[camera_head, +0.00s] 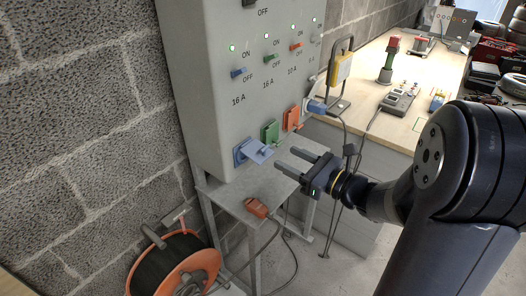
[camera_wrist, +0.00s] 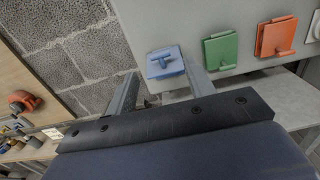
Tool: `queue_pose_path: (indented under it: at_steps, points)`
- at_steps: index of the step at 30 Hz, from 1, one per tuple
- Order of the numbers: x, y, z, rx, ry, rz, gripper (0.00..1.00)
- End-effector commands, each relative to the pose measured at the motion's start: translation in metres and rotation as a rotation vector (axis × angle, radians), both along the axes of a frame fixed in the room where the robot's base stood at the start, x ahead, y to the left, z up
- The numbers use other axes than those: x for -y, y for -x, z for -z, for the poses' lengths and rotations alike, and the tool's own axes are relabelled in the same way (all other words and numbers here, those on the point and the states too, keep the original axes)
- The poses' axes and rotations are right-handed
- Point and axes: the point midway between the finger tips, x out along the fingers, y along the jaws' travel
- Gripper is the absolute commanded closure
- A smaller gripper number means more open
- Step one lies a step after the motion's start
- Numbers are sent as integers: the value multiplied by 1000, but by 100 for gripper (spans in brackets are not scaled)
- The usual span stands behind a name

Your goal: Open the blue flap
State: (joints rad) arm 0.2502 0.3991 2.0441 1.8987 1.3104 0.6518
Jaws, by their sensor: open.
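The blue flap (camera_head: 254,151) is the leftmost of the socket covers low on the grey cabinet (camera_head: 205,110). In the head view its lower edge appears tilted out from the panel; how far it stands open is hard to tell. In the wrist view the blue flap (camera_wrist: 165,63) shows a small T-shaped handle on its face. My gripper (camera_head: 283,164) is open and empty, to the right of the blue flap and a little lower, apart from it. In the wrist view my gripper's fingers (camera_wrist: 160,85) frame the flap from below.
A green flap (camera_head: 271,132) and an orange flap (camera_head: 293,119) sit right of the blue one. A cable reel (camera_head: 175,266) stands at lower left, a wooden workbench (camera_head: 365,75) at right.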

Motion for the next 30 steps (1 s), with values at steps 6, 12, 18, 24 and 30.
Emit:
queue_pose_path:
  at_steps: [6, 12, 18, 24, 30]
  points:
    - [-27, -19, -1, -1, 0, -8, 49]
    - [-56, -41, 0, -4, 0, -7, 49]
    - [-75, -57, -1, -4, 0, -6, 49]
    - [-81, -62, 0, -4, 1, -4, 49]
    - [-81, -62, 0, -4, 1, -3, 49]
